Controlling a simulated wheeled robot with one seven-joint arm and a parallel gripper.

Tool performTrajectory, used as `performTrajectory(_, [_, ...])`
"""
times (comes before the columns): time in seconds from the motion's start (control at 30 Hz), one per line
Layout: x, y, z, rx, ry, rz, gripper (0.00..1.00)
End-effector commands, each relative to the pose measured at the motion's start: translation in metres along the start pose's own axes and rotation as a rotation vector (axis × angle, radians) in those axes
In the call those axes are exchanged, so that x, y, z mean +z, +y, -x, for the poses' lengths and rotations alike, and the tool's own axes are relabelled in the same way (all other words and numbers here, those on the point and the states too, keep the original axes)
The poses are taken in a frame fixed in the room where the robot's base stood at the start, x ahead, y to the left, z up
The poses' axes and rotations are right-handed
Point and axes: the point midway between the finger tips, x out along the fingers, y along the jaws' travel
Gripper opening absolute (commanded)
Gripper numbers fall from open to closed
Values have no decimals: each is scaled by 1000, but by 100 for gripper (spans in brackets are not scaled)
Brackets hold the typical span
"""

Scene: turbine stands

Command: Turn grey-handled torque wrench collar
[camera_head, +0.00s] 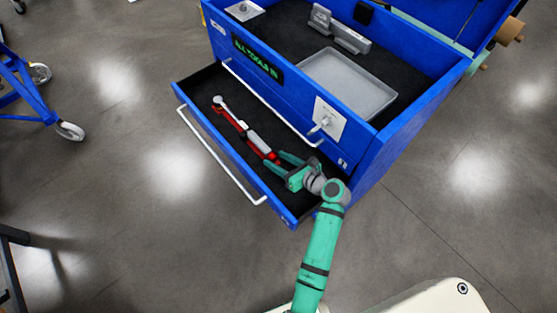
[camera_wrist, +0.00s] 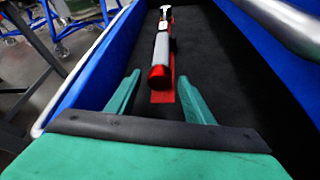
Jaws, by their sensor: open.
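The torque wrench (camera_head: 258,142) lies in the open drawer in the head view, on or in a red holder (camera_head: 233,121). Its handle is grey with a red end, and its head points to the far left. In the wrist view the grey handle (camera_wrist: 161,50) points toward me, red end nearest. My gripper (camera_head: 276,160) is inside the drawer at the handle's near end. It is open, and its two green fingers, also in the wrist view (camera_wrist: 160,98), are spread to either side of the handle's line. Nothing is between the fingertips. I cannot make out the collar clearly.
The drawer (camera_head: 222,152) of the blue tool chest (camera_head: 290,110) is pulled out, with its white handle bar (camera_head: 220,158) at the front. A grey tray (camera_head: 348,82) lies in the chest top above. A blue cart (camera_head: 32,95) stands at the far left. The floor between is clear.

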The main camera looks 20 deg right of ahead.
Motion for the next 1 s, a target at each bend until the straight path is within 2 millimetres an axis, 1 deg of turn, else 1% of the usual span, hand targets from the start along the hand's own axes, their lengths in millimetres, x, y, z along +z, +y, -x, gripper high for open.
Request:
performTrajectory(0.1, [0, 0, 0, 0, 0, 0, 47])
performTrajectory(0.13, [0, 0, 0, 0, 0, 0, 45])
performTrajectory(0.17, [0, 0, 0, 0, 0, 0, 38])
performTrajectory(0.2, [0, 0, 0, 0, 0, 0, 28])
performTrajectory(0.3, [0, 0, 0, 0, 0, 0, 6])
performTrajectory(0.53, [0, 0, 1, -6, 0, 12, 6])
performTrajectory(0.67, [0, 1, 1, -21, 0, 50, 6])
performTrajectory(1.0, [-1, 2, 1, -105, 0, 250, 6])
